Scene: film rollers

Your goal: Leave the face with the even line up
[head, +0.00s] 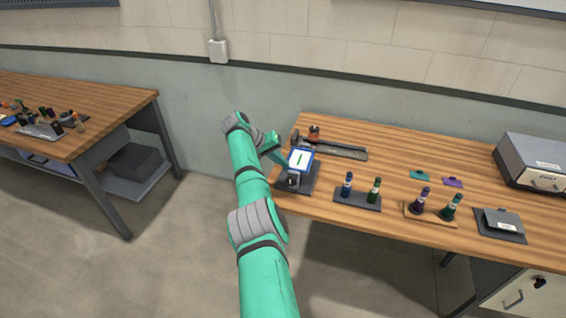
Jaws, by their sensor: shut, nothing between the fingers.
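A panel with a white face and blue border (301,160) sits tilted on a dark stand (310,182) at the left end of the right-hand bench. A short green line shows on its white face; it is too small to tell how even it is. Any other face of the panel is hidden. My gripper (284,160) is at the end of my green arm, just left of the panel. It is shut and empty. I cannot tell whether its tips touch the panel.
Behind the panel are a dark rail (342,151) and an orange-brown piece (314,133). To the right stand blue and green rollers (361,191), then purple and green rollers (435,207). A grey box (537,162) stands at the far right. Another bench (105,95) is at the left.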

